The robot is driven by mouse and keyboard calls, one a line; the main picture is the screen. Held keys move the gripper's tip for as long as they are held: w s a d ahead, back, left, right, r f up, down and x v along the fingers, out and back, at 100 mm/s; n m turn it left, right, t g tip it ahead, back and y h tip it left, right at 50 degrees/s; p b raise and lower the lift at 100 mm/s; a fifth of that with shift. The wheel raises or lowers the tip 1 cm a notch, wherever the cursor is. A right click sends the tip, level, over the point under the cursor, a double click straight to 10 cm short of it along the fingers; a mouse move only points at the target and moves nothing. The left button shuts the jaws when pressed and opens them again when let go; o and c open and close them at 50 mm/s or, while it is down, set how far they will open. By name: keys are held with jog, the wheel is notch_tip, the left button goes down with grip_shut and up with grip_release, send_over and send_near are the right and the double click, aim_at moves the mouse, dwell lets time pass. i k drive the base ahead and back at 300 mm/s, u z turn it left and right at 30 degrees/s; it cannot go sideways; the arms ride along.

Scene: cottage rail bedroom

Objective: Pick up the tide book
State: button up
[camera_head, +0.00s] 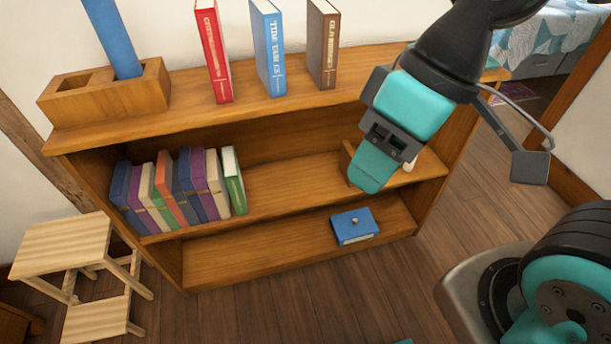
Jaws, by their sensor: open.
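The tide book (268,48) is blue with white lettering on its spine that appears to read "TIDE TABLES". It stands upright on the top board of the wooden bookcase, between a red book (213,50) and a brown book (323,45), with gaps on both sides. My gripper (374,172) is dark with teal parts and points down in front of the right part of the bookcase. It is open, with nothing seen in it, and is right of and lower in the picture than the tide book, apart from it.
Several books (180,188) fill the middle shelf's left side. A wooden step stool (65,245) stands left.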

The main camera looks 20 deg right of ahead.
aim_at(266, 19)
jog(key=u, duration=2.15)
jog(key=i, duration=1.1)
jog(key=z, duration=3.3)
